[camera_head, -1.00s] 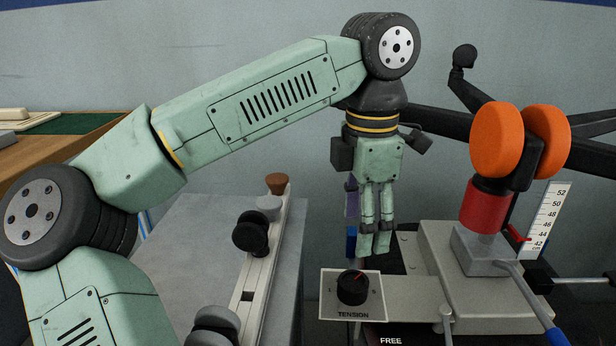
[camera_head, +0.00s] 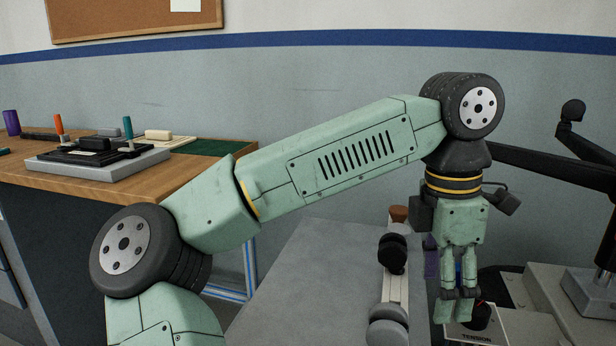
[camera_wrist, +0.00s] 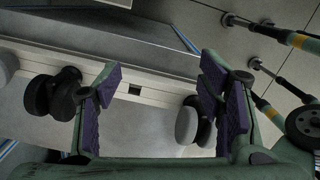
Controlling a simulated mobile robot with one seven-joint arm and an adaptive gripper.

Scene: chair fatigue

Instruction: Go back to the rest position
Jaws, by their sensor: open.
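My gripper (camera_head: 457,307) hangs pointing down from my pale green arm, at the right of the head view. In that view it is in front of the tension dial (camera_head: 482,316), which it partly covers. The wrist view shows my gripper (camera_wrist: 165,105) with its purple finger pads wide apart and nothing between them. Beyond the fingers in the wrist view lies a pale rail (camera_wrist: 150,92) with dark and grey round knobs.
A grey slab (camera_head: 310,265) with the knobbed rail (camera_head: 394,288) stands left of my gripper. A wooden bench (camera_head: 60,182) with tools is at the left. Black chair arms (camera_head: 545,163) and the grey fixture (camera_head: 550,300) are close on the right.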

